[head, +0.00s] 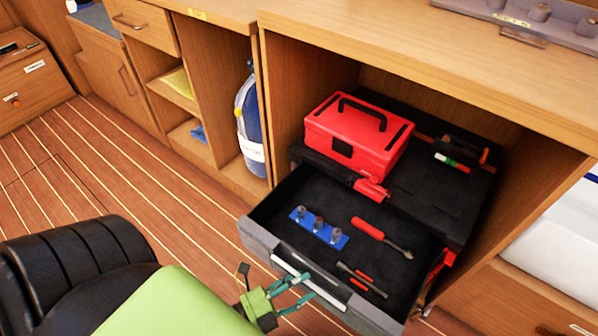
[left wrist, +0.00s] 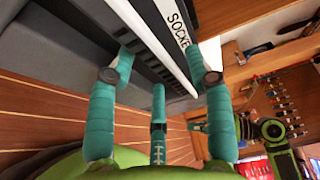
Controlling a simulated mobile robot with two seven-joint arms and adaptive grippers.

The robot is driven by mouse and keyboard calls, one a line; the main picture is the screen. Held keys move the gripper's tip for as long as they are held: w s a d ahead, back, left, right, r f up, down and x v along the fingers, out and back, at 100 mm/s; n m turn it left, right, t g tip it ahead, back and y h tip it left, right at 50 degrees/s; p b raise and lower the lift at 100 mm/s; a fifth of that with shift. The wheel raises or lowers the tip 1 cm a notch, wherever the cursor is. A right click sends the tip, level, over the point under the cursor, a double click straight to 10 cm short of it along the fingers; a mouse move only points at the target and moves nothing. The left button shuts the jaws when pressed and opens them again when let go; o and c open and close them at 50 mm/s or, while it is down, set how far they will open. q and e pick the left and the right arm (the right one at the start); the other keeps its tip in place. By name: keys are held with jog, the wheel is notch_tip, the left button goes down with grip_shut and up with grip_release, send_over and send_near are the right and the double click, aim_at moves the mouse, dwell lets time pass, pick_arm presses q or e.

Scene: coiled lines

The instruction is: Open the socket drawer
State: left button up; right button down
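The socket drawer (head: 260,243) stands pulled out from the wooden cabinet, and its black-lined inside shows. A pale bar handle (head: 327,296) runs along its grey front. My left gripper (head: 306,284) is at the middle of this handle, its teal fingers apart. In the left wrist view, the fingers are spread to either side of the drawer front, near a white label strip (left wrist: 180,32) reading "SOCKE". I cannot tell whether they touch the handle.
The drawer holds a blue socket rail (head: 318,228), a red-handled screwdriver (head: 368,228) and other small tools. A red toolbox (head: 358,135) sits on the black top behind it. A blue cylinder (head: 251,120) stands in the left compartment. The planked floor (head: 130,165) is clear at left.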

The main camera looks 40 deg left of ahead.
pick_arm(q)
jog(key=v, duration=1.2)
dwell(0.4)
